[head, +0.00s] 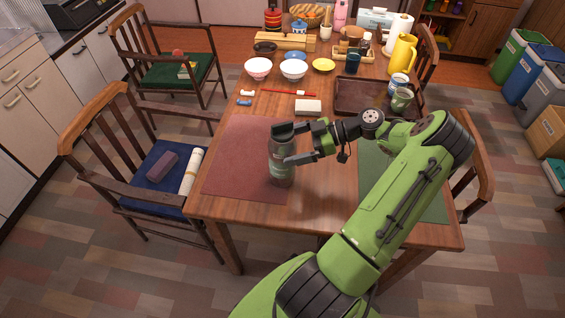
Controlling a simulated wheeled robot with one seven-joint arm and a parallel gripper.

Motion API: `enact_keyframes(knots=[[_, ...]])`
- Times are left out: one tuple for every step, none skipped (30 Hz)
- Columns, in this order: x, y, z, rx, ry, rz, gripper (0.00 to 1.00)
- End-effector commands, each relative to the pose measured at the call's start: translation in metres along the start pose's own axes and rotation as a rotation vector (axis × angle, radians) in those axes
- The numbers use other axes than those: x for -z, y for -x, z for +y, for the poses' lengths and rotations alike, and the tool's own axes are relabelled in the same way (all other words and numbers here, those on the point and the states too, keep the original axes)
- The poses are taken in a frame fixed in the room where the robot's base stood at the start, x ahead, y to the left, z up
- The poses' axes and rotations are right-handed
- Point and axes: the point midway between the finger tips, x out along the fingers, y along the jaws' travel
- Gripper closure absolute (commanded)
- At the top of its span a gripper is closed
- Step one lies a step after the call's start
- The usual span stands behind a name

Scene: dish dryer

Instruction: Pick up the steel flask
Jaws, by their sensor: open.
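The steel flask (281,170) is a grey-green upright cylinder with a darker top and pale print on its side. It stands on the right part of the reddish-brown placemat (237,155), near the front of the wooden table. My gripper (281,146) is open at the flask's upper body. One finger shows near its top and the other shows lower, at its right side. I cannot tell whether either finger touches the flask. Part of the flask is hidden behind the fingers.
A small pale block (307,107) and a brown tray (346,96) with cups lie behind the gripper. Bowls and a yellow jug (402,56) stand farther back. A green placemat (428,192) lies right, partly under my arm. The left of the reddish mat is clear.

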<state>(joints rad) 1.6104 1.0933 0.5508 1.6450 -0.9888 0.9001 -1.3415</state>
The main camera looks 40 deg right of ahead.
Motion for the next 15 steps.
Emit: enact_keyframes(knots=[[-0.004, -0.013, -0.001, 0.005, 0.001, 0.0, 0.0], [-0.004, -0.018, 0.0, 0.005, 0.001, 0.0, 0.0], [-0.003, -0.024, 0.0, 0.005, 0.0, 0.001, 0.0], [-0.003, -0.027, 0.0, 0.003, 0.0, 0.001, 0.0], [-0.003, -0.03, 0.0, 0.003, 0.0, 0.001, 0.0], [-0.003, -0.032, 0.0, 0.002, -0.001, 0.0, 0.0], [-0.002, -0.032, 0.0, 0.001, 0.0, 0.0, 0.0], [-0.002, -0.032, 0.0, 0.001, 0.0, 0.0, 0.0], [-0.001, -0.032, 0.0, 0.001, 0.0, 0.0, 0.0], [-0.001, -0.032, 0.0, 0.001, 0.0, 0.0, 0.0], [-0.001, -0.032, 0.0, 0.001, 0.0, 0.0, 0.0], [-0.001, -0.032, 0.0, 0.001, 0.0, 0.0, 0.02], [-0.001, -0.032, 0.0, 0.001, 0.0, 0.0, 0.06], [-0.001, -0.031, 0.0, 0.001, 0.0, 0.0, 0.11], [-0.001, -0.031, 0.0, 0.001, 0.0, 0.0, 0.17]])
